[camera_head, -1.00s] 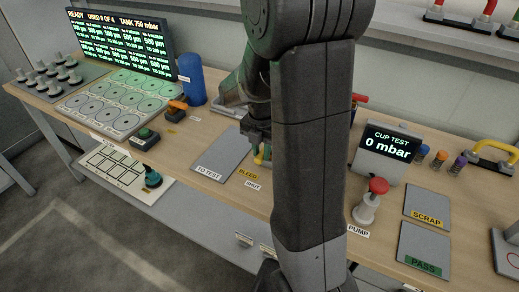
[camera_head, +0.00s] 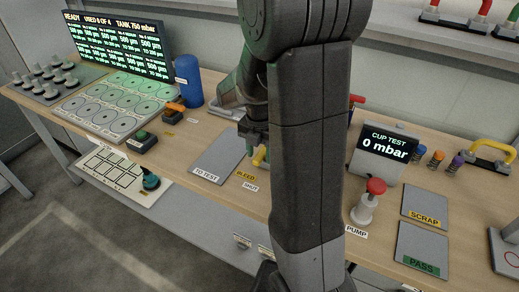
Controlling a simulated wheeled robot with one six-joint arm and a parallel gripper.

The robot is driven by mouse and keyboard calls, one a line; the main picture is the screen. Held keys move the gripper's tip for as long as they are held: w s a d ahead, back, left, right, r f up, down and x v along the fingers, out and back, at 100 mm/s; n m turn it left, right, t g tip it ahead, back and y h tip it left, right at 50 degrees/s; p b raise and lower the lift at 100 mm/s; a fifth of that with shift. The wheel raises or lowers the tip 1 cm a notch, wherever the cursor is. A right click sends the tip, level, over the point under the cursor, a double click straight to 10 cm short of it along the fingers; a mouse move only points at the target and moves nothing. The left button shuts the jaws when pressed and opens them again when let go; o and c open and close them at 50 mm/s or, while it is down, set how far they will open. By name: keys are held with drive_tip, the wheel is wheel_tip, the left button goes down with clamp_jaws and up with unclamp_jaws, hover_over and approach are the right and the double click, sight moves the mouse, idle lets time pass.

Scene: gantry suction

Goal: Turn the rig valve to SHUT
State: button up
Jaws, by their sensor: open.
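The rig valve's yellow handle (camera_head: 259,156) shows beside the dark upright of my arm, just above the BLEED label (camera_head: 246,176) and SHUT label (camera_head: 250,187). Its visible end tilts down and left towards the BLEED label. The valve body is mostly hidden behind my arm. My gripper (camera_head: 254,143) is open, close above the handle. I cannot tell whether its fingers touch the handle.
A grey TO TEST pad (camera_head: 218,156) lies left of the valve. A red-topped pump knob (camera_head: 370,200) and the CUP TEST display (camera_head: 386,148) stand to the right. A blue cylinder (camera_head: 188,80) stands at the back left. My arm hides the bench's middle.

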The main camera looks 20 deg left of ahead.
sight(260, 155)
wheel_tip(260, 155, up, 14)
idle(0.5)
drive_tip(key=shift+f, duration=0.1)
wheel_tip(260, 155, down, 14)
drive_tip(key=shift+r, duration=0.1)
idle(0.7)
drive_tip(key=shift+f, duration=0.2)
drive_tip(key=shift+a+r+m, duration=0.15)
drive_tip(key=shift+a+m, duration=0.05)
drive_tip(key=shift+m, duration=0.1)
drive_tip(key=shift+w+a+m, duration=0.1)
drive_tip(key=shift+a+m, duration=0.25)
drive_tip(key=shift+m, duration=0.75)
idle(0.7)
drive_tip(key=shift+r, duration=0.1)
